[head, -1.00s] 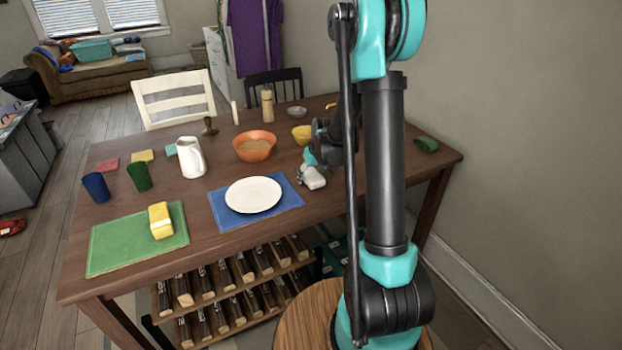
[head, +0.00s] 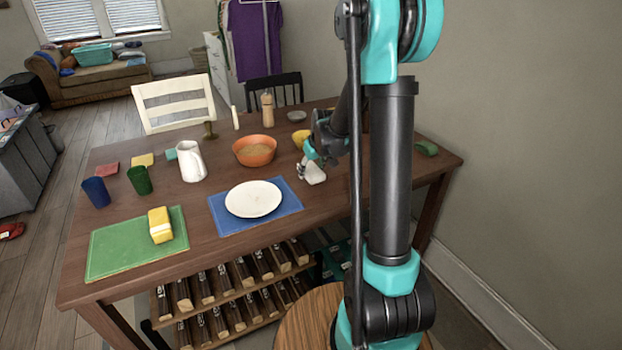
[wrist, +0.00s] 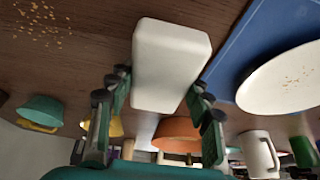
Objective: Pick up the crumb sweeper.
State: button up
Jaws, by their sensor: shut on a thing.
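The crumb sweeper looks like the white, rounded block (wrist: 170,65) between my fingers in the wrist view. It also shows as a small white shape (head: 314,174) in the head view, right of the blue placemat. My gripper (wrist: 155,97) is shut on it, with dark fingers against both its sides. In the head view my gripper (head: 306,163) is partly hidden by the sweeper and my arm. The sweeper seems to be just above the table, but the gap is hard to judge.
The wooden table (head: 190,230) holds a white plate (head: 253,199) on a blue placemat (head: 291,200), an orange bowl (head: 254,151), a yellow bowl (head: 300,137) and a white pitcher (head: 191,162). Crumbs (wrist: 40,22) lie on the table in the wrist view. A wall stands right.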

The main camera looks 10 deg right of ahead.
aim_at(311, 168)
notch_tip(311, 168, up, 16)
dwell(0.3)
jog(key=shift+r, duration=0.1)
